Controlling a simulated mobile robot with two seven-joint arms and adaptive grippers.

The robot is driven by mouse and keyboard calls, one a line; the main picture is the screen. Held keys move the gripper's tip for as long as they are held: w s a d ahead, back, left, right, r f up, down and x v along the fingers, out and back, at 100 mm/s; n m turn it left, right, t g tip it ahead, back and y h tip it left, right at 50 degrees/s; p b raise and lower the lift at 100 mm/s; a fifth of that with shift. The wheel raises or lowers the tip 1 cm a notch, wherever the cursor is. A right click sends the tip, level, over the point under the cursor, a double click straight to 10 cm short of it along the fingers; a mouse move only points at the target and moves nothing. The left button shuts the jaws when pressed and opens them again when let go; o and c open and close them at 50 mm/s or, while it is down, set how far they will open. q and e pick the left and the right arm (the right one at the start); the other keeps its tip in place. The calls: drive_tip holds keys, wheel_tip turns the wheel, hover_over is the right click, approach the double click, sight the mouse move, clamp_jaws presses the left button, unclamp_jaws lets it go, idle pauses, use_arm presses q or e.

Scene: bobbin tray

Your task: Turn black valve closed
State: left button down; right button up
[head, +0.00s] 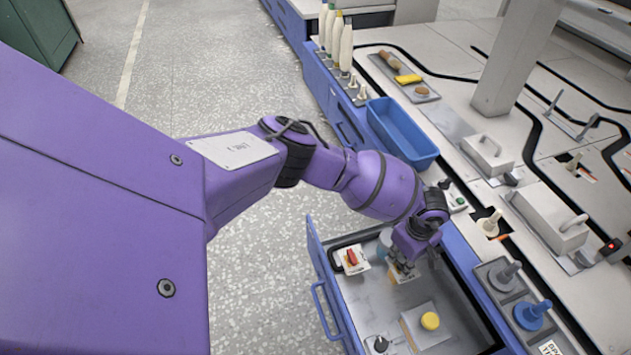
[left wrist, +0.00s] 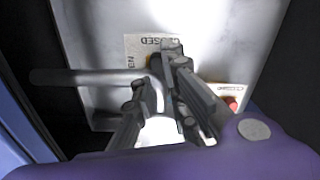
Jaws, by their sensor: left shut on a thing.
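My left gripper (head: 403,266) reaches down into an open drawer, over a small white label plate (head: 398,274). In the left wrist view its fingers (left wrist: 165,85) are shut on a dark part in front of a label plate (left wrist: 138,50) marked CLOSED. I take this part to be the black valve; the fingers hide most of it, so its exact angle cannot be told. A grey bar (left wrist: 90,76) runs from there to the left. A red valve (head: 352,257) on its own white plate is left of the gripper; it also shows in the left wrist view (left wrist: 233,103).
The open drawer (head: 318,262) also holds a yellow knob (head: 430,321) and a black knob (head: 380,344) near its front end. A blue bin (head: 402,130) stands on the bench beside my arm. Grey and blue handles (head: 532,312) stand right of the drawer.

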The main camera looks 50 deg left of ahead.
sight(404, 264)
use_arm(q)
drive_tip(key=shift+w+d+r+m, duration=0.1)
drive_tip(key=shift+m, duration=0.55)
drive_tip(key=shift+w+d+r+m, duration=0.1)
drive_tip(key=shift+m, duration=0.55)
drive_tip(key=c, duration=1.8)
unclamp_jaws()
drive_tip(key=shift+o, duration=0.2)
drive_tip(key=shift+f, duration=0.1)
drive_tip(key=shift+s, duration=0.1)
wheel_tip(404, 264, up, 12)
drive_tip(key=shift+s, duration=0.1)
